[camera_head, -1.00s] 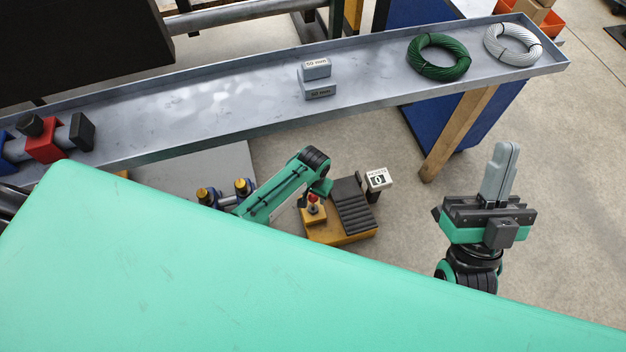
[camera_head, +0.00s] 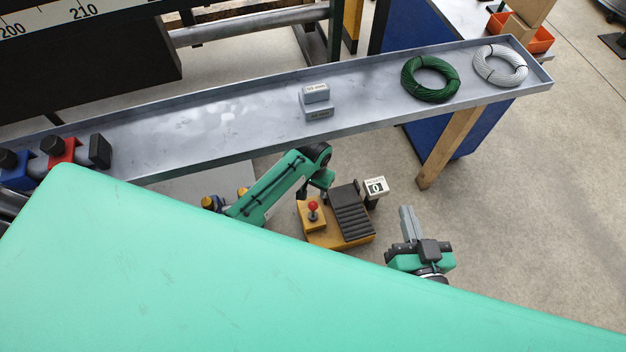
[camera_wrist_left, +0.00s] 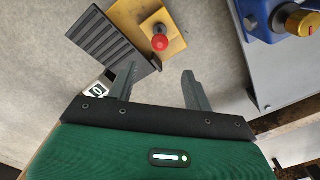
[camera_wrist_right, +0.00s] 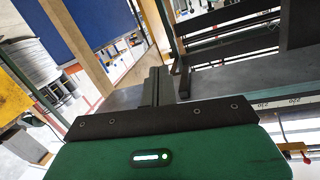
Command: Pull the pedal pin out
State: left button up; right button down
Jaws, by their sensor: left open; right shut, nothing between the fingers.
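The pedal pin shows a round red knob (camera_head: 313,206) on the yellow base (camera_head: 322,238), beside the black ridged pedal (camera_head: 351,214). In the left wrist view the red knob (camera_wrist_left: 160,43) sits just beyond my left gripper (camera_wrist_left: 158,76), whose fingers are open and empty. The knob lies roughly between the finger lines but ahead of the tips. In the head view my left wrist hides most of that gripper. My right gripper (camera_head: 407,214) is shut and empty, to the right of the pedal; it also shows in the right wrist view (camera_wrist_right: 159,76).
A small white counter (camera_head: 375,187) reading 0 stands beside the pedal. A long metal tray (camera_head: 220,115) spans behind, holding grey blocks (camera_head: 317,102), a green coil (camera_head: 432,79) and a white coil (camera_head: 501,66). Blue fittings with brass tops (camera_head: 212,203) stand left.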

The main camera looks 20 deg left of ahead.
pick_arm(q)
jog(key=shift+r, duration=1.05)
pick_arm(e)
jog(key=shift+s+a+f+g, duration=0.15)
jog(key=shift+s+f+g, duration=0.35)
jog(key=shift+f, duration=0.25)
jog(key=shift+s+a+f+g, duration=0.1)
jog(key=shift+s+f+g, duration=0.4)
jog(key=shift+f, duration=0.2)
